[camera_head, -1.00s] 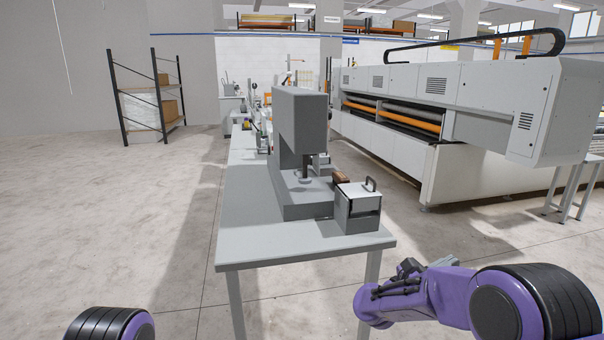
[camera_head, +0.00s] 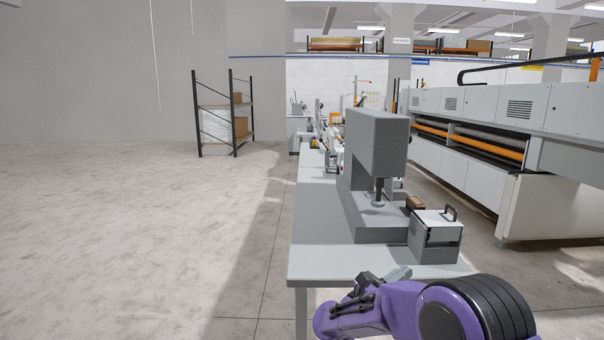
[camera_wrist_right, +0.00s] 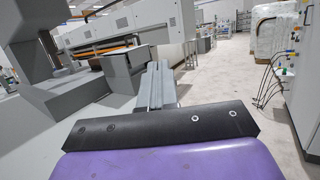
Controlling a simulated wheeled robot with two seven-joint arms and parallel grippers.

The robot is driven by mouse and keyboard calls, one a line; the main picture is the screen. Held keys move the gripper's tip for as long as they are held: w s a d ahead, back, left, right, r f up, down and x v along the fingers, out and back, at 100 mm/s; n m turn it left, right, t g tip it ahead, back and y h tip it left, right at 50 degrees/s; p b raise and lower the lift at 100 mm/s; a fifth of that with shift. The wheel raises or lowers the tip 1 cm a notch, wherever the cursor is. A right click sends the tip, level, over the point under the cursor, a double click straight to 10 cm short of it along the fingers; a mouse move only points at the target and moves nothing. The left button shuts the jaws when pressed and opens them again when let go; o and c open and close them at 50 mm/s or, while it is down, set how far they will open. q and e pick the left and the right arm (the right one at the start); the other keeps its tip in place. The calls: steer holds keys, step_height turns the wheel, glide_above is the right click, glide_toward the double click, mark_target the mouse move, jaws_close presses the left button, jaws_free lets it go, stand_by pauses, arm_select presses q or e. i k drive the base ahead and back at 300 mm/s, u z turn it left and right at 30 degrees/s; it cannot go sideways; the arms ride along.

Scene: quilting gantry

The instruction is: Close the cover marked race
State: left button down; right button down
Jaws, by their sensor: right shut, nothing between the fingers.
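No marking reading "race" is legible in either view. A small grey box with a white top cover (camera_head: 437,217) and a dark handle stands at the table's front right. Its cover looks lowered, but I cannot tell if it is fully closed. My left gripper is out of view.
A grey press (camera_head: 375,145) stands on the grey table (camera_head: 315,263) behind the box. A brown block (camera_head: 413,203) lies between them. A long white machine (camera_head: 480,180) runs along the right. The floor (camera_head: 150,230) on the left is clear.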

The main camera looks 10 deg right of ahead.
mark_target(388, 182)
steer(key=u, duration=0.65)
steer(key=i, duration=1.1)
steer(key=u, duration=0.35)
steer(key=i, duration=1.1)
steer(key=z, duration=1.2)
steer(key=i, duration=0.95)
steer(key=z, duration=0.75)
